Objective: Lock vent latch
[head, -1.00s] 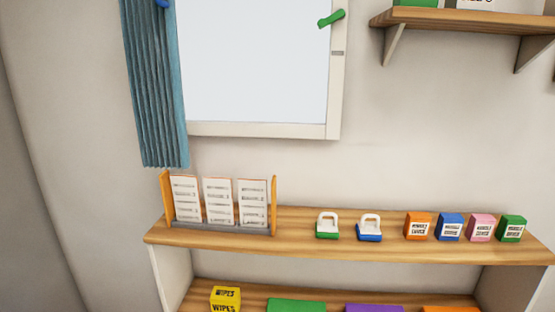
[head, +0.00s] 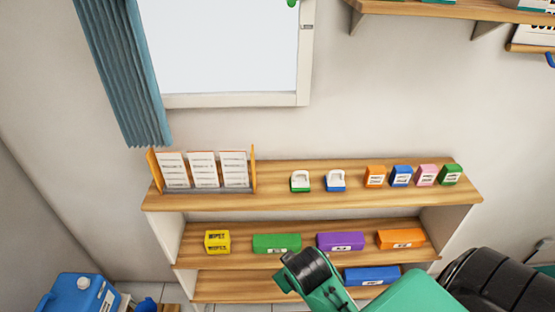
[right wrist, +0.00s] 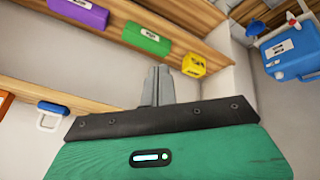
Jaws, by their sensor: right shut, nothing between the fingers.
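The green vent latch (head: 292,3) is on the right side of the window frame (head: 305,60), at the top edge of the head view. Only its lower end shows there, so I cannot tell its position. My right arm enters the head view from the lower right, below and away from the window; its fingertips are not clear there. In the right wrist view my right gripper (right wrist: 158,85) is shut and empty, with shelves and boxes beyond it. The latch is not in the wrist view. My left gripper is not in view.
A wooden shelf unit (head: 290,200) stands under the window, holding cards, padlock-like items and coloured boxes. A blue curtain (head: 125,75) hangs at the left of the window. A wall shelf (head: 420,15) is at the upper right. A blue jug (head: 80,298) is at the lower left.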

